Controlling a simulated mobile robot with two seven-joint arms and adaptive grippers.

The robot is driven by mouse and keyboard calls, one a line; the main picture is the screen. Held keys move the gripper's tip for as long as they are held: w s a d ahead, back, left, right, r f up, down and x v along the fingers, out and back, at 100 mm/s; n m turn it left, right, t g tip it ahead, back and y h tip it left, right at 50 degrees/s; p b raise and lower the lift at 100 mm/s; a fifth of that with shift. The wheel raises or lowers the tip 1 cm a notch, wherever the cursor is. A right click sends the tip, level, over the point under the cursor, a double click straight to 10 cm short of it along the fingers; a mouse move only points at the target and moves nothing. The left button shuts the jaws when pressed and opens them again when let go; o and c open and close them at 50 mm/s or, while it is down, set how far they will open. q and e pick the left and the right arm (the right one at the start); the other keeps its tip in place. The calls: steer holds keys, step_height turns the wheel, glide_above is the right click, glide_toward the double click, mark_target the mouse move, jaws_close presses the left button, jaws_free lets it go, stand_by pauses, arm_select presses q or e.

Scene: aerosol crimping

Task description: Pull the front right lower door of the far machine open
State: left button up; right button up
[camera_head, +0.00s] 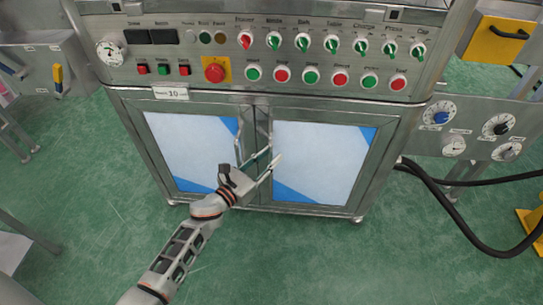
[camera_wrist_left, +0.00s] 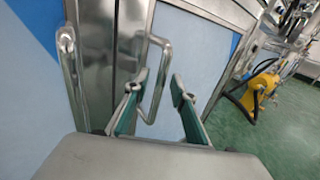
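The front right lower door (camera_head: 322,160) of the machine is a steel frame with a pale panel and blue corners; it looks shut. It also shows in the left wrist view (camera_wrist_left: 190,60). Its bent metal handle (camera_wrist_left: 163,75) is on the left side of the door, beside the middle post. My left gripper (camera_head: 264,162) is in front of that handle. In the left wrist view the two green-grey fingers (camera_wrist_left: 158,92) are apart, with the handle bar between them; I cannot tell if either touches it. My right gripper is not in view.
The front left lower door (camera_head: 195,150) is shut, with its own handle (camera_wrist_left: 68,60) close left of my fingers. A control panel (camera_head: 150,72) with knobs and buttons is above. Black hoses (camera_head: 460,215) run at the right. The green floor (camera_head: 300,260) in front is clear.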

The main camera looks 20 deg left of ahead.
arm_select(q)
steer(key=shift+w+d, duration=0.15)
steer(key=shift+w, duration=0.25)
jaws_close()
steer(key=shift+s, duration=0.2)
